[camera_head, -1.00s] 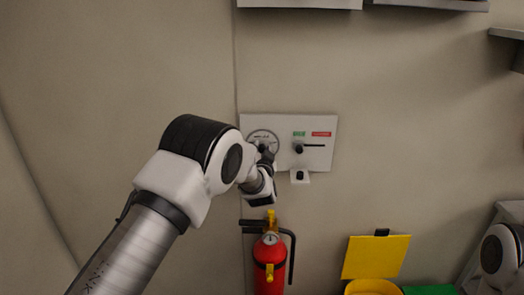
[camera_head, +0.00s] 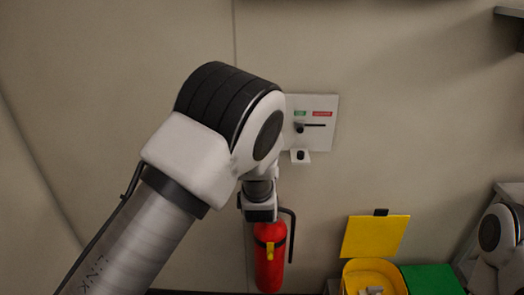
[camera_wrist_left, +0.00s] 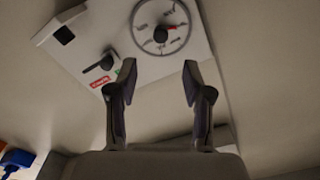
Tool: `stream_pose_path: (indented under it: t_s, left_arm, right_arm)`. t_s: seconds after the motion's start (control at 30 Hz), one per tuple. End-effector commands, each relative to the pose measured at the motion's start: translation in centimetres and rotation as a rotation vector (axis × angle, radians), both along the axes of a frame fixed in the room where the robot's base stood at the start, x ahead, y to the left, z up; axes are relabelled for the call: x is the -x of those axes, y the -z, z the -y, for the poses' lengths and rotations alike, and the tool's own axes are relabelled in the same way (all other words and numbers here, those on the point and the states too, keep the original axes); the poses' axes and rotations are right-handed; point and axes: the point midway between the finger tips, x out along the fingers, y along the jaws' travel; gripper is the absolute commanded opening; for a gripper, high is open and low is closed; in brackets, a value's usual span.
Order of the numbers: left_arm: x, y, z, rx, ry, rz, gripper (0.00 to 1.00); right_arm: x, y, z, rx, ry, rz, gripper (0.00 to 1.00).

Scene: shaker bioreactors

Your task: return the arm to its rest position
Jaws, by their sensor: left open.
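My left arm (camera_head: 205,150) comes in from the lower left in the head view, bent at a large black-and-white joint in front of the wall panel. Its gripper is hidden there behind the wrist. In the left wrist view my left gripper (camera_wrist_left: 158,66) is open and empty, its two fingers apart and pointing towards the white wall panel (camera_wrist_left: 190,52). The panel carries a round dial (camera_wrist_left: 161,27) and a black lever (camera_wrist_left: 98,63) beside a red and a green label. Of my right arm only a white-and-black joint (camera_head: 497,230) shows at the right edge; its gripper is out of view.
A red fire extinguisher (camera_head: 270,262) stands at the wall just below my left wrist. A yellow bin (camera_head: 356,270) with its lid (camera_head: 375,236) raised and a green one (camera_head: 433,280) are at the lower right. The wall left of the arm is bare.

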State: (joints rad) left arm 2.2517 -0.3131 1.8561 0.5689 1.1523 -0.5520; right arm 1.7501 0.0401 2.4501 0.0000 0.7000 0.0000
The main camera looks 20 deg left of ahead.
Motion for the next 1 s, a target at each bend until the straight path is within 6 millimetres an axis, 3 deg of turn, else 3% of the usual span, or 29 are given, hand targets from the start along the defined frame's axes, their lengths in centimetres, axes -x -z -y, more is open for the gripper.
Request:
stream_pose_path:
  t_s: [0.27,0.33,0.43,0.53,0.67,0.8,0.87,0.9,1.0]
  left_arm:
    - [0.1,0.0,0.0,0.0,0.0,0.0,0.5]
    - [0.2,0.9,0.0,0.001,-0.002,-0.013,0.5]
    - [0.8,4.8,-1.2,0.016,-0.022,-0.072,0.5]
    - [3.2,11.4,-3.7,0.032,-0.059,-0.199,0.5]
    - [9.4,21.3,-6.5,0.063,-0.072,-0.444,0.5]
    - [18.5,30.2,-8.0,0.163,-0.075,-0.73,0.5]
    - [23.2,33.1,-8.1,0.223,-0.081,-0.859,0.5]
    - [26.5,34.8,-8.1,0.267,-0.086,-0.946,0.5]
    - [34.8,37.2,-7.4,0.395,-0.11,-1.158,0.5]
  right_arm:
    - [0.0,0.0,0.0,0.0,0.0,0.0,0.49]
    - [0.0,0.1,0.0,0.0,0.0,0.0,0.49]
    - [0.0,0.3,0.0,0.0,0.0,0.0,0.49]
    - [0.0,0.5,0.0,0.0,0.0,0.0,0.49]
    - [0.0,0.7,0.0,0.0,0.0,0.0,0.49]
    - [0.0,0.9,0.0,0.0,0.0,0.0,0.49]
    - [0.0,1.0,0.0,0.0,0.0,0.0,0.49]
    - [0.0,1.0,0.0,0.0,0.0,0.0,0.49]
    - [0.0,1.1,0.0,0.0,0.0,0.0,0.49]
